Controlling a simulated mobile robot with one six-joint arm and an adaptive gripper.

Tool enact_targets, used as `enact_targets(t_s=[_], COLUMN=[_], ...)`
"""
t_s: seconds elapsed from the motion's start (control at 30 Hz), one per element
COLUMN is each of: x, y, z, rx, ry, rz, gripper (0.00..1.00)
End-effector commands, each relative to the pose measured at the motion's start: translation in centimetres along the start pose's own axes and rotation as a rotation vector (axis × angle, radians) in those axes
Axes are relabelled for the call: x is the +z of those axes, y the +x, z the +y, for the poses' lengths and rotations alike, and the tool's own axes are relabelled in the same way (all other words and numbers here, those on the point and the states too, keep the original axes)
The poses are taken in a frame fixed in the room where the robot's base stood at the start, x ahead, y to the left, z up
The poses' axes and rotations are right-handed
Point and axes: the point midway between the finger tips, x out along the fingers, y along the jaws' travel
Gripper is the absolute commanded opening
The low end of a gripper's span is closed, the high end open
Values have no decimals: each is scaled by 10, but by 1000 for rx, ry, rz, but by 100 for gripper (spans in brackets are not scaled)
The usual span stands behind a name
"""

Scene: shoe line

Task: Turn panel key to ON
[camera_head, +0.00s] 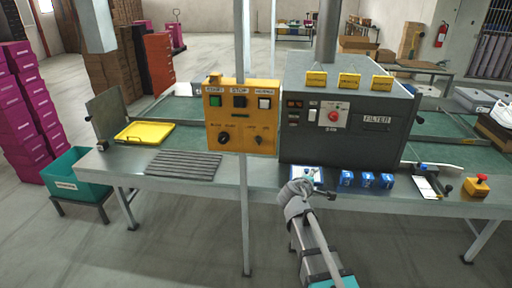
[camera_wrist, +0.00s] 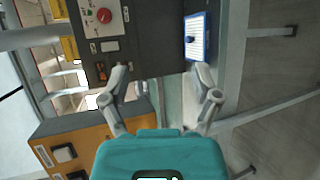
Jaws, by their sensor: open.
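The yellow control panel (camera_head: 241,118) stands on a post in front of the bench. Part of the panel shows at lower left in the wrist view (camera_wrist: 88,138). My gripper (camera_wrist: 160,85) is open and empty, its fingers spread. In the head view, it is below and right of the panel, near the bench's front edge.
The dark machine (camera_head: 300,142) with a red button (camera_head: 333,116) stands right of the panel. A yellow tray (camera_head: 145,132) and ridged mat (camera_head: 184,165) lie left.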

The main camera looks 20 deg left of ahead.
Motion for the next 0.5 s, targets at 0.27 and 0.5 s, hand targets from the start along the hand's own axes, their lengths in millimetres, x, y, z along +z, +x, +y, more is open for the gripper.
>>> enact_targets(t_s=[0.27, 0.5], x=[-136, -196], y=[-47, -82], z=[27, 32], rx=[296, 441], ry=[-360, -531], rz=[219, 310], gripper=[80, 80])
